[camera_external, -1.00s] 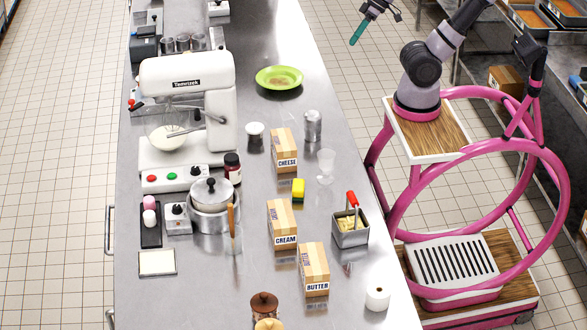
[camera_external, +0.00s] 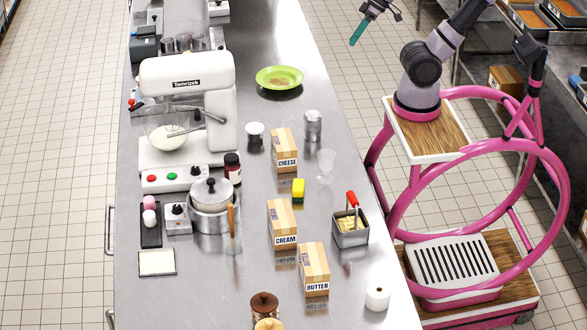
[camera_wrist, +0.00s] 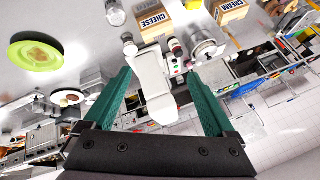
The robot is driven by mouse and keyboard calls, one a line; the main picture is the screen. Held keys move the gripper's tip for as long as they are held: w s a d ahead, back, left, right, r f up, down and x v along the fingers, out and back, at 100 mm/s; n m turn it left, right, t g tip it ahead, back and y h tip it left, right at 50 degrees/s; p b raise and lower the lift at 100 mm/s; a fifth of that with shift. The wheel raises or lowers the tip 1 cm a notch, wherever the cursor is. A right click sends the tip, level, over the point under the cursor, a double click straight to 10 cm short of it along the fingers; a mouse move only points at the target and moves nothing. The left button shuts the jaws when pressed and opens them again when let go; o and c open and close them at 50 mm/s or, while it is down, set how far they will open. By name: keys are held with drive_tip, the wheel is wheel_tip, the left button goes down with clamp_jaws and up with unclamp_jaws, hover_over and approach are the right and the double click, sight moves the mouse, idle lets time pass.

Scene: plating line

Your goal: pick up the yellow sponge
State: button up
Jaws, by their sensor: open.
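The yellow sponge (camera_external: 298,190) stands on the steel counter between the cheese box (camera_external: 284,150) and the cream box (camera_external: 282,223). It is yellow with a dark green lower part. In the wrist view a yellow piece that looks like the sponge (camera_wrist: 193,4) shows at the top edge, cut off by the frame. My gripper (camera_external: 355,38) is at the top of the external view, high and well away from the sponge. In the wrist view its two green fingers (camera_wrist: 160,88) are spread wide with nothing held between them.
A glass goblet (camera_external: 326,165) and a metal shaker (camera_external: 313,126) stand right of the cheese box. A metal tin with a red-handled tool (camera_external: 351,228) is right of the cream box. The butter box (camera_external: 314,270) is nearer. A green plate (camera_external: 279,77) lies farther back.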

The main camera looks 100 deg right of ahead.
wheel_tip(320, 180, up, 5)
drive_tip(key=w+a+f+n+g+h, duration=0.1)
drive_tip(key=w+a+f+n+h, duration=0.3)
drive_tip(key=n, duration=0.7)
drive_tip(key=w+a+n+h, duration=0.25)
drive_tip(key=a+n, duration=0.25)
drive_tip(key=n, duration=0.6)
drive_tip(key=a+r+n+t+y, duration=0.1)
drive_tip(key=a+r+n+t, duration=0.15)
drive_tip(key=a+n, duration=0.6)
drive_tip(key=a+r+n+t, duration=0.1)
drive_tip(key=a+n+t, duration=0.3)
drive_tip(key=a+n, duration=0.45)
drive_tip(key=shift+m, duration=0.7)
drive_tip(key=f, duration=1.3)
drive_tip(key=a+f, duration=0.1)
drive_tip(key=f, duration=1.3)
drive_tip(key=a+f, duration=0.1)
drive_tip(key=f, duration=1.3)
drive_tip(key=shift+f, duration=0.1)
drive_tip(key=shift+w+f+y, duration=0.1)
drive_tip(key=shift+f+y, duration=0.15)
approach(302, 185)
drive_tip(key=x, duration=0.5)
drive_tip(key=shift+f, duration=0.35)
drive_tip(key=x, duration=0.6)
drive_tip(key=shift+w+d+r, duration=0.1)
drive_tip(key=shift+r, duration=0.2)
